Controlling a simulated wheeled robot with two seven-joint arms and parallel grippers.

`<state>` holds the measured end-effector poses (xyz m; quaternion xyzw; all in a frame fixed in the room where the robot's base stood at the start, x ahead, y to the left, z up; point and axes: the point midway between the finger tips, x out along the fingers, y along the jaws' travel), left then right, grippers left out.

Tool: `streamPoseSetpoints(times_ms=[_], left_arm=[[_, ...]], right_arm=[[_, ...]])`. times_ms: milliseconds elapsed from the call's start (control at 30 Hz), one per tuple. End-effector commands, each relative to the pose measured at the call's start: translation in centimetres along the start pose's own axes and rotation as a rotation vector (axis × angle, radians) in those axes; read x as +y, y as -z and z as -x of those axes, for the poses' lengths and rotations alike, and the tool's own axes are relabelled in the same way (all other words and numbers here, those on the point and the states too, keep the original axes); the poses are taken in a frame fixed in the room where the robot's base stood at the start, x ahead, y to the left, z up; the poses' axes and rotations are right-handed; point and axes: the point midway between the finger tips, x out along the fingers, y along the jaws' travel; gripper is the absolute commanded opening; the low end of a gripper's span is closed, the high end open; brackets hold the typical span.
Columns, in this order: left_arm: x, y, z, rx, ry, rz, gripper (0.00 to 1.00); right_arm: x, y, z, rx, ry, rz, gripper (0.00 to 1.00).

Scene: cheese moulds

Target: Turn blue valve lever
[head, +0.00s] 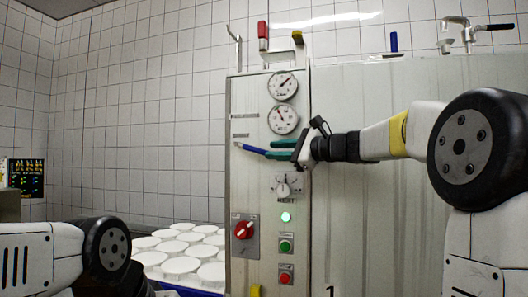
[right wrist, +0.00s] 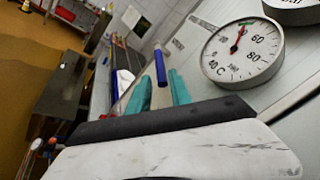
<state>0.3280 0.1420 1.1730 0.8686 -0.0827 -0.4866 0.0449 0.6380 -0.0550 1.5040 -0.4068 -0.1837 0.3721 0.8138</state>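The blue valve lever (head: 250,149) sticks out from the upper left of the grey control panel, below the two gauges, and slants slightly down to the right. My right gripper (head: 278,149) has its teal fingers pointing left at the lever's free end. In the right wrist view the lever (right wrist: 161,68) shows as a blue rod between the tips of the two teal fingers (right wrist: 157,92). The fingers are apart, and I see no clear grip on the lever. My left arm shows at the lower left of the head view, but its gripper does not.
Two round gauges (head: 283,86) sit just above the lever. A dial (head: 283,187), a red rotary switch (head: 244,230) and lit buttons are below. White round moulds (head: 178,250) stand left of the panel. Another blue handle (head: 394,42) is on top at the right.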

Motion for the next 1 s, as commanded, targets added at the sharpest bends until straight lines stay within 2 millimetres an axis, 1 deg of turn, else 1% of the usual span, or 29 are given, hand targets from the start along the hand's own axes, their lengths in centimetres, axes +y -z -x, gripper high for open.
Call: streamPoseSetpoints(times_ms=[167, 400, 500, 633, 867, 900, 967, 1000], left_arm=[[0.0, 0.0, 0.0, 0.000, 0.000, 0.000, 0.00], [0.0, 0.0, 0.0, 0.000, 0.000, 0.000, 0.00], [0.0, 0.0, 0.0, 0.000, 0.000, 0.000, 0.00], [0.0, 0.0, 0.0, 0.000, 0.000, 0.000, 0.00], [0.0, 0.0, 0.0, 0.000, 0.000, 0.000, 0.00], [0.0, 0.0, 0.0, 0.000, 0.000, 0.000, 0.00], [0.0, 0.0, 0.0, 0.000, 0.000, 0.000, 0.00], [0.0, 0.0, 0.0, 0.000, 0.000, 0.000, 0.00]], right_arm=[[-0.1, -0.1, -2.0, -0.005, 0.002, -0.006, 0.25], [-0.1, -0.1, -5.9, -0.003, 0.002, -0.004, 0.25], [-0.1, -0.1, -6.9, -0.003, 0.002, -0.003, 0.25], [-0.1, -0.1, -7.6, -0.002, 0.003, -0.003, 0.25], [-0.1, -0.1, -7.7, -0.002, 0.003, -0.003, 0.25], [-0.1, -0.1, -7.7, -0.002, 0.003, -0.003, 0.23], [-0.1, -0.1, -7.7, -0.002, 0.003, -0.003, 0.11], [-0.1, -0.1, -7.7, -0.002, 0.003, -0.003, 0.04]])
